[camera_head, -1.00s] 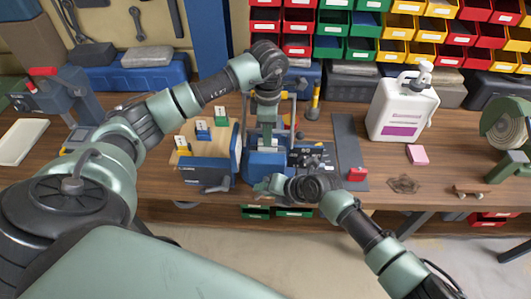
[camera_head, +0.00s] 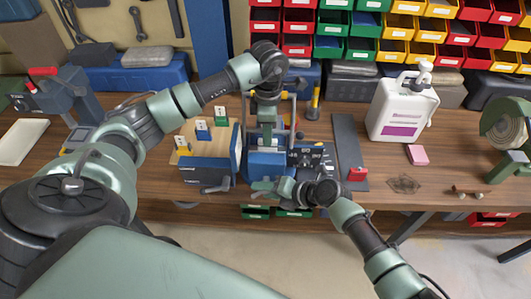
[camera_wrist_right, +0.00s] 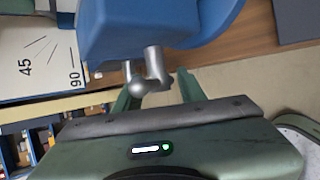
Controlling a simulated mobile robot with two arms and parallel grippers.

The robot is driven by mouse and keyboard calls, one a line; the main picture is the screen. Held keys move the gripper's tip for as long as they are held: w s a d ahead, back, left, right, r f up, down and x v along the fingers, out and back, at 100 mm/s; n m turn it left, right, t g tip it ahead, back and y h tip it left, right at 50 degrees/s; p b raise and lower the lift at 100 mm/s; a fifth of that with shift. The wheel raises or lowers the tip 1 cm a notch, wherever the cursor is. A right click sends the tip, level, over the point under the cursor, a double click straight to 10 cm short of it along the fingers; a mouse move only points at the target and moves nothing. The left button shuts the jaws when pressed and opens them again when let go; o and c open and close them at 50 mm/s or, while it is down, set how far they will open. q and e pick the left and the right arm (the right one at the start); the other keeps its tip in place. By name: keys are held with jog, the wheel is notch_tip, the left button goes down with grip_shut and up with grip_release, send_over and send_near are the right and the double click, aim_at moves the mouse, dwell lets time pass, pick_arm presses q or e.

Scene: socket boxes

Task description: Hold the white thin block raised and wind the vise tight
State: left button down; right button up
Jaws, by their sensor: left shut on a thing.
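The blue vise (camera_head: 262,170) stands near the front edge of the wooden bench, in the middle of the head view. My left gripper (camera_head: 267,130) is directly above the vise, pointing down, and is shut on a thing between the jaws. The white thin block is hidden there by the gripper and vise. My right gripper (camera_head: 262,188) is low at the vise's front. In the right wrist view its green fingers (camera_wrist_right: 158,95) are apart, with the vise's metal handle (camera_wrist_right: 152,70) and its ball end between them. The blue vise body (camera_wrist_right: 150,22) fills the top of that view.
A wooden stand with coloured cards (camera_head: 202,132) is left of the vise. A grey strip (camera_head: 348,145) with a red block (camera_head: 357,174) lies to the right. A white jug (camera_head: 402,108) and a pink block (camera_head: 417,155) stand farther right, with some clear bench in front.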

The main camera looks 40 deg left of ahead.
dwell(0.3)
jog(key=v, duration=1.2)
jog(key=a+f+t, duration=0.1)
jog(key=a, duration=0.2)
jog(key=a+f+m+t+h, duration=0.1)
jog(key=a+f, duration=0.1)
jog(key=a, duration=0.1)
jog(key=a+f+m+t+h, duration=0.1)
jog(key=a+f, duration=0.1)
jog(key=a, duration=0.1)
jog(key=shift+w+f, duration=0.2)
dwell(0.6)
jog(key=shift+d, duration=0.1)
grip_shut()
